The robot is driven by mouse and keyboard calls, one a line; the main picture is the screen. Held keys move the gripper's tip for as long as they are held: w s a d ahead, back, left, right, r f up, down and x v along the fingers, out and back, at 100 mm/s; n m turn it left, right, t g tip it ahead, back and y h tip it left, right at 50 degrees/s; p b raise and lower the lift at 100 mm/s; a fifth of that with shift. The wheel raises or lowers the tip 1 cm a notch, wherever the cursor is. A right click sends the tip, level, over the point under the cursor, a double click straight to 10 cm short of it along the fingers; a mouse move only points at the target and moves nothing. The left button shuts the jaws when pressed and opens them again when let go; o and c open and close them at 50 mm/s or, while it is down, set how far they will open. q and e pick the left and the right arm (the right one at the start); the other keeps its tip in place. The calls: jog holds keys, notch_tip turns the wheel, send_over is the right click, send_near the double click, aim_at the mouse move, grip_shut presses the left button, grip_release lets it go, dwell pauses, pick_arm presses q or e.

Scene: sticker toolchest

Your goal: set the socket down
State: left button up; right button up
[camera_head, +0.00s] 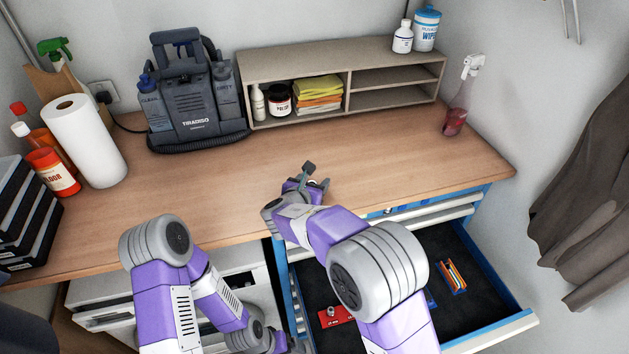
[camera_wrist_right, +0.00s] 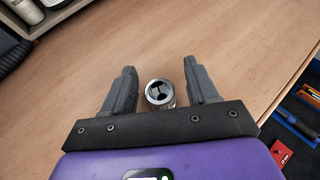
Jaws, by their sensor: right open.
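The socket (camera_wrist_right: 160,93) is a shiny metal cylinder with a hollow end facing the camera. In the right wrist view it stands between the two fingers of my right gripper (camera_wrist_right: 162,88), with a gap to each finger. It appears to rest on the wooden worktop. In the head view my right gripper (camera_head: 313,178) is open low over the worktop, and I cannot make out the socket there. My left arm is folded at the bottom. Its gripper (camera_head: 292,345) is only partly visible at the lower edge, and its jaws cannot be read.
An open drawer (camera_head: 490,300) at the lower right holds a red tray (camera_head: 336,316) and orange-handled tools (camera_head: 454,275). A shelf unit (camera_head: 394,77), a grey cleaning machine (camera_head: 190,100), a paper roll (camera_head: 85,140) and a spray bottle (camera_head: 456,118) stand around the worktop. Its middle is clear.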

jog(key=v, duration=1.1)
jog(key=shift+s, duration=0.1)
